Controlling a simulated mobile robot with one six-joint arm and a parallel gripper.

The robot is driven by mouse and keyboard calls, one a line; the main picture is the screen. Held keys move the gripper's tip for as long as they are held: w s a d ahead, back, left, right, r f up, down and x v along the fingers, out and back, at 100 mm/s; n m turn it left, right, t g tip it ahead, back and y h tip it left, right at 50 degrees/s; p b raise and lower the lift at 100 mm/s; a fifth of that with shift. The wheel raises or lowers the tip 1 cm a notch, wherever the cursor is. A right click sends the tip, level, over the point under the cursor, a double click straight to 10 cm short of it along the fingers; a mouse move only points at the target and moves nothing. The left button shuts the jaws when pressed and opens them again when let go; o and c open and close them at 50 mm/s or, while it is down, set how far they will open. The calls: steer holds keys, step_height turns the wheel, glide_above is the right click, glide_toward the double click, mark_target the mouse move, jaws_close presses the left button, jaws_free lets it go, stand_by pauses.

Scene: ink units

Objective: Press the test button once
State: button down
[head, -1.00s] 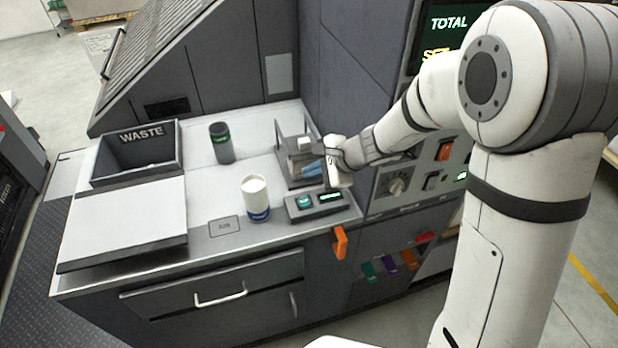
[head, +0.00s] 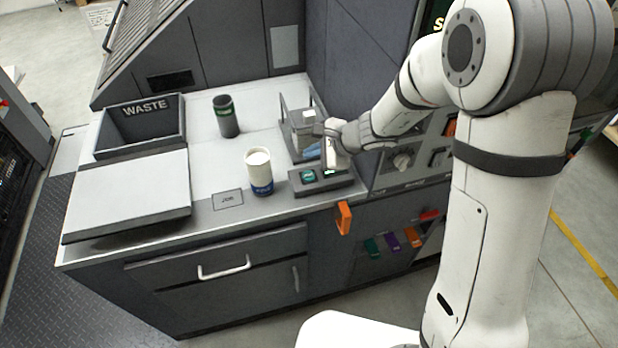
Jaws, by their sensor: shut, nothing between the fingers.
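A low dark box (head: 322,183) sits at the front right of the white worktop. A teal button (head: 308,175) is on its top at the left; its lettering is too small to read, so I cannot tell for sure that it is the test button. A green-lit display on the box is partly covered by my gripper. My gripper (head: 331,165) is shut and empty, pointing down over the right part of the box, to the right of the teal button. I cannot tell whether its tips touch the box.
A clear-walled holder (head: 284,128) stands just behind the box. A white and blue cup (head: 259,173) stands to its left, a dark green-banded can (head: 226,117) farther back. The waste bin (head: 140,128) is at the left. An orange tag (head: 344,217) hangs at the front edge.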

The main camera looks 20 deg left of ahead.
steer(key=b, duration=0.3)
glide_above(313, 176)
step_height(313, 176, down, 4)
steer(key=shift+f, duration=0.25)
steer(key=shift+f+b, duration=0.4)
steer(key=shift+b, duration=0.1)
steer(key=shift+s+f, duration=0.1)
steer(key=shift+f, duration=0.05)
stand_by(1.1)
steer(key=shift+f+b, duration=0.3)
steer(key=shift+b, duration=0.4)
steer(key=shift+f+b, duration=0.45)
steer(key=shift+b, duration=0.15)
stand_by(0.5)
steer(key=shift+r, duration=0.1)
steer(key=shift+r+p, duration=0.5)
steer(key=shift+r, duration=0.3)
